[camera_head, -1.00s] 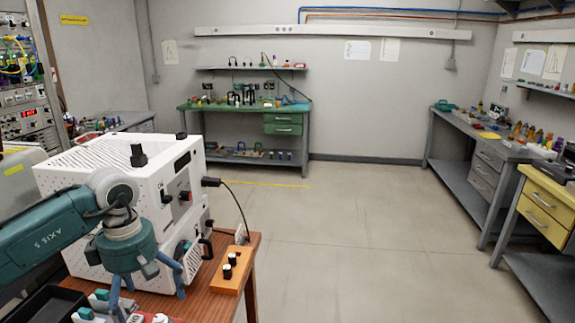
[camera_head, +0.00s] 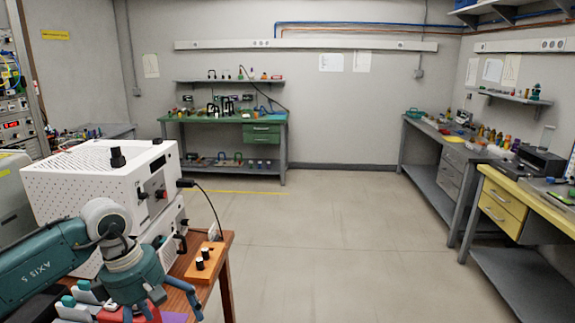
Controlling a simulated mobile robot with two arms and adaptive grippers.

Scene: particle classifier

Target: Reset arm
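My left arm comes in from the left, and my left gripper (camera_head: 160,306) hangs over the front of the wooden table (camera_head: 222,253). Its blue fingers point down and are spread apart, with no object seen held between them. The fingertips are close to small white and teal items (camera_head: 80,296) and a red item at the bottom edge. My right arm and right gripper are not in view.
A white perforated instrument box (camera_head: 85,180) stands on the table behind my arm. An orange block with black knobs (camera_head: 203,264) lies at the table's right. A green workbench (camera_head: 215,120) and yellow-drawer bench (camera_head: 503,205) stand further off. The middle floor (camera_head: 340,240) is clear.

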